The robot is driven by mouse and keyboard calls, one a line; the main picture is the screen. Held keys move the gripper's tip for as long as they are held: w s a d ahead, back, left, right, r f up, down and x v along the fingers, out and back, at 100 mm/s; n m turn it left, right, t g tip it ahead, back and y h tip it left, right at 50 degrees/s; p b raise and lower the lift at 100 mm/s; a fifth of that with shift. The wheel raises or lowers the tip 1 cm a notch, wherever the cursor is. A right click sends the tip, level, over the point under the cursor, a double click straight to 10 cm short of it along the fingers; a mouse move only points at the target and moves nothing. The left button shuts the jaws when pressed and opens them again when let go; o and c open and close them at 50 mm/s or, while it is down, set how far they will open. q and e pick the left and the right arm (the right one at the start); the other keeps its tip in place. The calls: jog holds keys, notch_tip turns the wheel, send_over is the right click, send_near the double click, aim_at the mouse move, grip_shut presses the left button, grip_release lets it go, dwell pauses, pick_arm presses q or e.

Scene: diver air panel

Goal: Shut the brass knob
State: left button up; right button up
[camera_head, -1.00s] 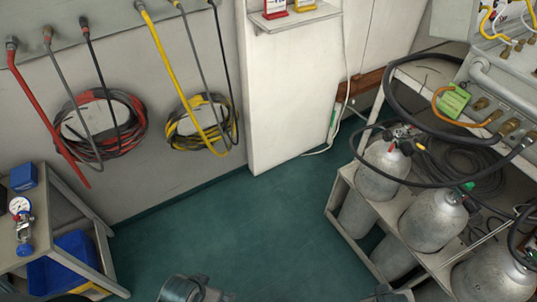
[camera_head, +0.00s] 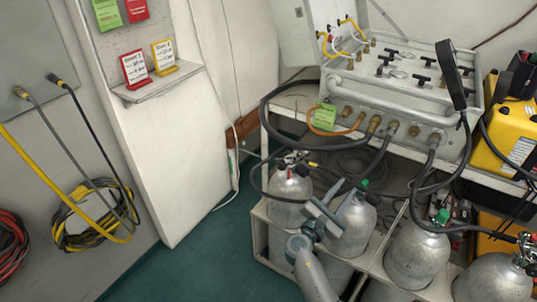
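The grey air panel (camera_head: 395,95) stands on the white bench at the upper right, with black T-handles on its top. A row of brass-coloured fittings (camera_head: 374,124) runs along its front face, several with hoses attached. I cannot tell which of these, if any, is the brass knob. My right gripper (camera_head: 340,198) is low in the middle, in front of the grey cylinders and below the panel, apart from the fittings. Its fingers are small and overlap the cylinders behind, so their opening is unclear. My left gripper is not in view.
Grey cylinders (camera_head: 418,258) stand in a white rack below the bench. A thick black hose (camera_head: 266,112) loops off the panel's left side, and a green tag (camera_head: 325,118) hangs at its front. A yellow case (camera_head: 508,140) stands at right. Green floor (camera_head: 215,262) is clear at lower left.

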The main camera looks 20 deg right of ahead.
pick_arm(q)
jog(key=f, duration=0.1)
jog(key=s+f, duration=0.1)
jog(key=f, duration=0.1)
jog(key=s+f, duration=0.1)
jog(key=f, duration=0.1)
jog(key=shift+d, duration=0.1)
pick_arm(e)
jog(key=w+a+r+n+t, duration=0.4)
jog(key=w+r+n, duration=0.1)
jog(key=w+n, duration=0.3)
jog(key=shift+a+r, duration=0.3)
jog(key=shift+w, duration=0.1)
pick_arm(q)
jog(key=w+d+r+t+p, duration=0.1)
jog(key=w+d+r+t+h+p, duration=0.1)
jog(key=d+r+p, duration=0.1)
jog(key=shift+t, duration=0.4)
pick_arm(e)
send_near(344, 116)
jog(key=x, duration=0.8)
jog(key=shift+w+d, duration=0.15)
jog(key=shift+w, duration=0.05)
jog(key=shift+c, duration=0.7)
grip_shut()
